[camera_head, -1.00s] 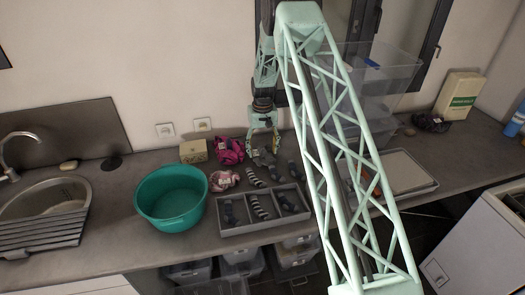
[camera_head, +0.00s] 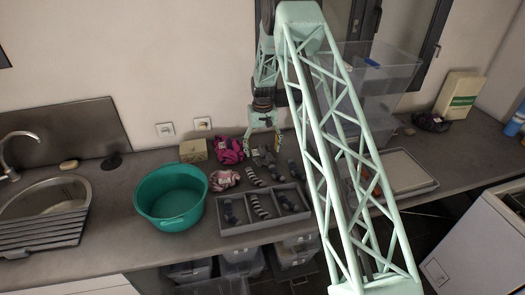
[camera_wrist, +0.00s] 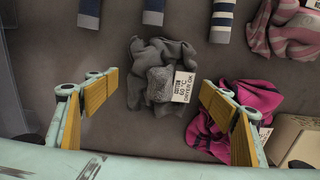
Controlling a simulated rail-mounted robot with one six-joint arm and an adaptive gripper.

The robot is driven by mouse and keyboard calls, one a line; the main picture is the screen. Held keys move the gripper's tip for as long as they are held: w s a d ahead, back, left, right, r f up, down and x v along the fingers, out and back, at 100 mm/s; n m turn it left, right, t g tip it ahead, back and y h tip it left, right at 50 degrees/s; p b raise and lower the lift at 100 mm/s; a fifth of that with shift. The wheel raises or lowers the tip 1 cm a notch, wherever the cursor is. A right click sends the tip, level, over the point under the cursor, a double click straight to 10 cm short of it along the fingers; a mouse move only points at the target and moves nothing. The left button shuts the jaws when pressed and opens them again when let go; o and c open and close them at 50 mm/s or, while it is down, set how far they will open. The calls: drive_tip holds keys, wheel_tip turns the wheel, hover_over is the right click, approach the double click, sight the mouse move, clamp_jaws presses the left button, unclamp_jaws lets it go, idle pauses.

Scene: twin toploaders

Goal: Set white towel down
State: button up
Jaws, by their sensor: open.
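No clearly white towel shows. A crumpled dark grey cloth (camera_wrist: 140,82) with a white care label lies on the counter, between and beyond the fingers in the wrist view. The cloth (camera_head: 261,158) is small and partly hidden by my gripper in the head view. My gripper (camera_wrist: 158,108) is open and empty, with its two yellow-padded fingers spread either side of the cloth and apart from it. In the head view my gripper (camera_head: 263,146) hangs over the back of the counter.
A magenta cloth (camera_wrist: 240,100) lies close by the right finger, near a beige box (camera_head: 193,150). Striped pink cloth (camera_head: 223,180), several socks and a grey divided tray (camera_head: 262,222) lie in front. A green basin (camera_head: 170,222) stands left; clear bins (camera_head: 375,75) stand right.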

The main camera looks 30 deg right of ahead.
sight(262, 147)
wheel_tip(262, 147, up, 11)
drive_tip(key=shift+f+b, duration=0.2)
drive_tip(key=shift+b, duration=0.4)
drive_tip(key=shift+r, duration=0.7)
drive_tip(key=shift+r, duration=0.1)
